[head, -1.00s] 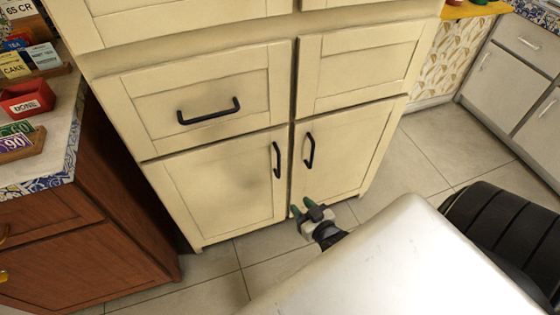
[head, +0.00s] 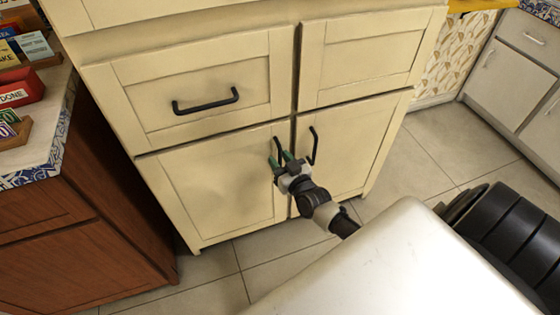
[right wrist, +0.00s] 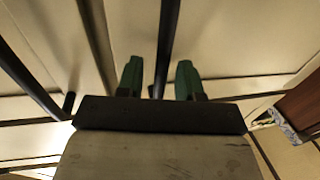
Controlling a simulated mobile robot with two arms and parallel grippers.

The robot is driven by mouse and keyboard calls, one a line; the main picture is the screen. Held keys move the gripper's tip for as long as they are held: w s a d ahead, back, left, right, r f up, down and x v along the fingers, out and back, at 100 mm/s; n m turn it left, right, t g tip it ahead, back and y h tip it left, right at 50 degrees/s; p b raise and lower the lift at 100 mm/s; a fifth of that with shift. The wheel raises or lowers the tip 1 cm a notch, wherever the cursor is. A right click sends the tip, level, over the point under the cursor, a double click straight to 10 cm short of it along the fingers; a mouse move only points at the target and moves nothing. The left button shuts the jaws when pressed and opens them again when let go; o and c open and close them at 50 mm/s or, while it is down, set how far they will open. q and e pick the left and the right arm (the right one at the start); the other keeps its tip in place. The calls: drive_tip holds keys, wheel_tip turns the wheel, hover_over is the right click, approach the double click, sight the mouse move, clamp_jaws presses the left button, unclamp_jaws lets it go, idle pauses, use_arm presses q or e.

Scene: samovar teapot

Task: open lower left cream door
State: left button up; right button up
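The lower left cream door (head: 215,190) is shut, its face flush with the cabinet front. Its black vertical handle (head: 277,146) is near the door's right edge, the lower part hidden by my gripper. My right gripper (head: 283,160) is at this handle with its green fingertips toward the door. In the right wrist view, the open fingers (right wrist: 160,80) stand on either side of the black handle bar (right wrist: 166,45), with gaps showing beside it. My left gripper is not in view.
The lower right cream door (head: 350,150) is shut; its black handle (head: 313,146) is close to my right gripper. A drawer (head: 195,90) is above the left door. A brown cabinet (head: 110,190) stands left. Tiled floor (head: 425,150) is clear at right.

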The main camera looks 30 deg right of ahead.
drive_tip(key=shift+w, duration=0.15)
drive_tip(key=shift+c, duration=0.5)
clamp_jaws()
